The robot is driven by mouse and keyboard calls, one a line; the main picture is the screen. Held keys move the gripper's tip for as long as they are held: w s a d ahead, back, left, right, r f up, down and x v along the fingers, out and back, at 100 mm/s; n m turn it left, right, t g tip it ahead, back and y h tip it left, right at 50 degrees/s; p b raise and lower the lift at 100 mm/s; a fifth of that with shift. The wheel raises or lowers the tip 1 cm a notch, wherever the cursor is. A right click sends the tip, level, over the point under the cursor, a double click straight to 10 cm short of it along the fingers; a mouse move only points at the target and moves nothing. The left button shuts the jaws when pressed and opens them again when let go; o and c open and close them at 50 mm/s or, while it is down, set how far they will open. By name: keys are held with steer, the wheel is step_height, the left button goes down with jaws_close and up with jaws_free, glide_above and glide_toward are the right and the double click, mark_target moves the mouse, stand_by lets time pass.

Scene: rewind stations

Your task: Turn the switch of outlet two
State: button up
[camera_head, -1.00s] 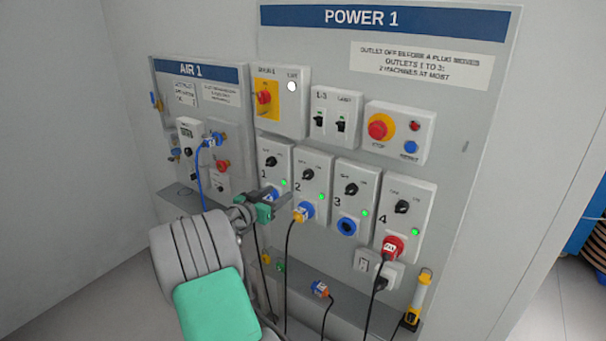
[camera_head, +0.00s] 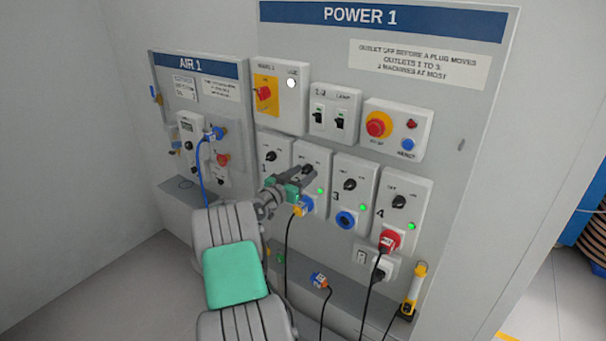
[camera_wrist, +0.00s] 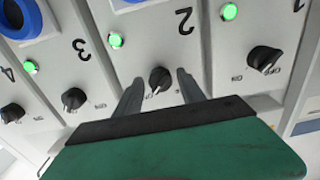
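My gripper (camera_head: 309,176) is in front of this box and mostly hides the switch in the head view. In the wrist view my gripper (camera_wrist: 160,87) is open, with one finger on each side of the switch. I cannot tell whether the fingers touch it.
The switches of outlet one (camera_wrist: 264,59) and outlet three (camera_wrist: 74,98) are close on either side. Outlet four (camera_head: 405,205) holds a red plug (camera_head: 389,240). A red stop button (camera_head: 378,125) is above. A loose blue plug (camera_head: 319,280) lies on the shelf below.

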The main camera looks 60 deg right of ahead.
jaws_close()
steer(key=shift+f+n+b, duration=0.1)
steer(key=shift+n+b, duration=0.2)
steer(key=shift+b, duration=0.1)
steer(key=shift+n+b, duration=1.45)
steer(key=shift+n, duration=0.15)
steer(key=n+b, duration=0.1)
steer(key=n, duration=0.3)
steer(key=shift+n, duration=0.3)
steer(key=n, duration=0.4)
steer(key=shift+r+n, duration=0.2)
steer(key=shift+n, duration=0.1)
steer(key=n+p, duration=0.1)
steer(key=n, duration=0.3)
steer(key=shift+n, duration=0.4)
